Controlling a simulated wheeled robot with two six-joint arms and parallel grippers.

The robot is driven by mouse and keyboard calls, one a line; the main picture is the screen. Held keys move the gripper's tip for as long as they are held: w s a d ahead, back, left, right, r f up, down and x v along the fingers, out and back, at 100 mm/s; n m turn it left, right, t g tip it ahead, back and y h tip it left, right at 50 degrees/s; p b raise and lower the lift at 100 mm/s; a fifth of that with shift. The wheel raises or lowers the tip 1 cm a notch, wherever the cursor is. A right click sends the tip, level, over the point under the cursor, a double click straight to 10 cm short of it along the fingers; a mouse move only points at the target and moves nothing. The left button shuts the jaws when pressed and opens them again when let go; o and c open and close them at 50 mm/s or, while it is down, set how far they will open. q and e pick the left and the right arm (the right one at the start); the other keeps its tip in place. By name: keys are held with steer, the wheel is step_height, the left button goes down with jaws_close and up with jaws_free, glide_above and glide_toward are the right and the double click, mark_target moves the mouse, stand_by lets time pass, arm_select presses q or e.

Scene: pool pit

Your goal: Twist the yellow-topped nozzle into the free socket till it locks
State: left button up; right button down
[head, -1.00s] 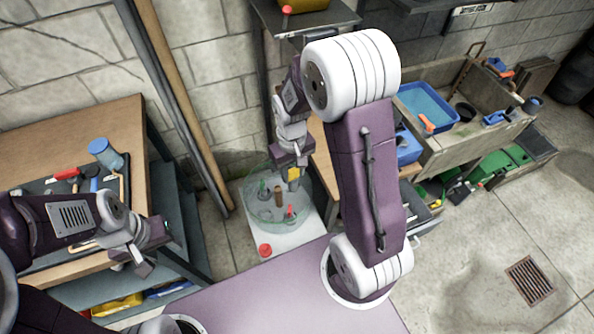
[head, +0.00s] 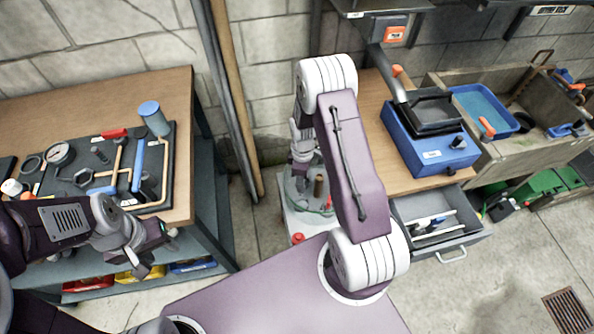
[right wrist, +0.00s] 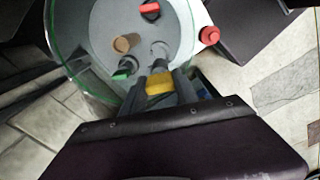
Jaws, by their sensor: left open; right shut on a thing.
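The yellow-topped nozzle (right wrist: 160,84) is between the fingers of my right gripper (right wrist: 159,76) in the right wrist view. Its lower end is hidden. Just beyond the fingertips a pale round ring (right wrist: 159,48), perhaps the free socket, shows on the grey floor of a clear round glass bowl (right wrist: 55,40). A green-topped nozzle (right wrist: 122,73), a brown plug (right wrist: 125,43) and a red-topped nozzle (right wrist: 150,9) stand around it. In the head view my right gripper (head: 302,172) is over the bowl and hides the yellow top. My left gripper (head: 152,254) is open and empty, by the left bench.
A red knob (head: 298,238) stands outside the bowl on the pale base. The left bench (head: 60,95) holds tools and a blue-capped cylinder (head: 153,118). A blue machine (head: 428,140) stands on the right bench above an open drawer (head: 440,222). Poles lean behind the bowl.

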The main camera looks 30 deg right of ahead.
steer(key=shift+f+b, duration=1.8)
steer(key=shift+f, duration=0.2)
steer(key=shift+f+b, duration=0.3)
steer(key=shift+r+m, duration=0.15)
steer(key=shift+m, duration=0.95)
steer(key=m+b, duration=0.1)
steer(key=m, duration=0.2)
steer(key=shift+m, duration=0.3)
steer(key=shift+r+m+p, duration=0.3)
steer(key=shift+m+p, duration=0.05)
steer(key=shift+m, duration=0.65)
steer(key=m+p, duration=0.1)
steer(key=m, duration=0.4)
steer(key=shift+m, duration=0.3)
step_height(320, 180, down, 4)
steer(key=b, duration=0.2)
steer(key=shift+b, duration=0.35)
steer(key=shift+f+b, duration=0.4)
steer(key=shift+f, duration=0.3)
